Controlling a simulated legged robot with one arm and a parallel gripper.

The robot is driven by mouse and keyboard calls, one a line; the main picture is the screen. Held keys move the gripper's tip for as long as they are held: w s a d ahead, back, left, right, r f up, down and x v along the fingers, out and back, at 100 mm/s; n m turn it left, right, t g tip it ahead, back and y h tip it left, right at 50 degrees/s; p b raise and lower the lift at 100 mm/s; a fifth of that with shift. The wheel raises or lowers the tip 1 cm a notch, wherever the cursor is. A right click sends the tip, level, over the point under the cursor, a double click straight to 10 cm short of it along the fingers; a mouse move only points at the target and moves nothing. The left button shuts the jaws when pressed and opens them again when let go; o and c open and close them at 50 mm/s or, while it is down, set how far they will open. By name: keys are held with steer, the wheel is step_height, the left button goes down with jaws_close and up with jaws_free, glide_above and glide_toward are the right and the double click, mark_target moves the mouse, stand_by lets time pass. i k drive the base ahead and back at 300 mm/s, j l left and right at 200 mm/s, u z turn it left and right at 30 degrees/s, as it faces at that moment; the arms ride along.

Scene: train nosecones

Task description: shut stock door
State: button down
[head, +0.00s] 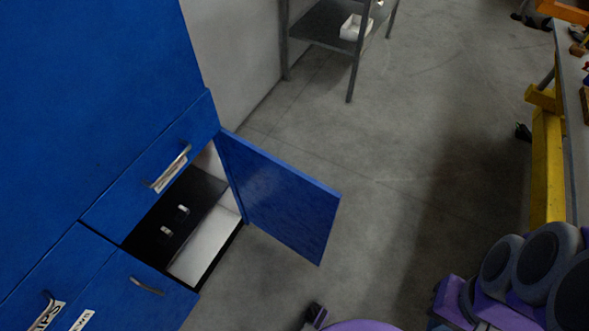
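The blue stock door (282,195) stands swung wide open on the low cupboard, hinged on the side by the wall and reaching out over the floor. Its opening shows a dark shelf (196,190) with two small pale items (183,210) (166,231) on it. A white surface (207,243) shows inside. I cannot make out the fingers of my gripper. Purple and grey parts of my own body show at the bottom right, apart from the door.
A blue drawer with a metal handle (168,169) is above the opening, and other blue fronts (135,300) lie beside it. A grey shelf rack (325,24) with a white bin (354,27) stands behind. A yellow-legged workbench (547,165) is at right. The concrete floor between is clear.

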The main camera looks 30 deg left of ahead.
mark_target(299, 211)
steer(key=i+l+u, duration=0.1)
steer(key=i+u, duration=0.15)
steer(key=u, duration=0.2)
steer(key=i+l+u, duration=0.15)
steer(key=u, duration=0.35)
steer(key=i+l+u, duration=0.3)
steer(key=u, duration=0.15)
steer(key=i+l+u, duration=0.15)
steer(key=l+u, duration=0.3)
steer(key=i+l+u, duration=0.2)
steer(key=u, duration=0.3)
steer(key=i+l+u, duration=0.1)
steer(key=l+u, duration=0.35)
steer(key=i+l+u, duration=0.1)
steer(key=l+u, duration=0.15)
steer(key=u, duration=0.25)
steer(key=l+u, duration=0.45)
steer(key=k+l+u, duration=0.2)
steer(key=l, duration=0.15)
steer(key=k+l+u, duration=0.2)
steer(key=l, duration=0.15)
steer(key=k+l+z, duration=0.1)
steer(key=l, duration=0.25)
steer(key=k+l+z, duration=0.15)
steer(key=l, duration=0.2)
steer(key=k, duration=0.05)
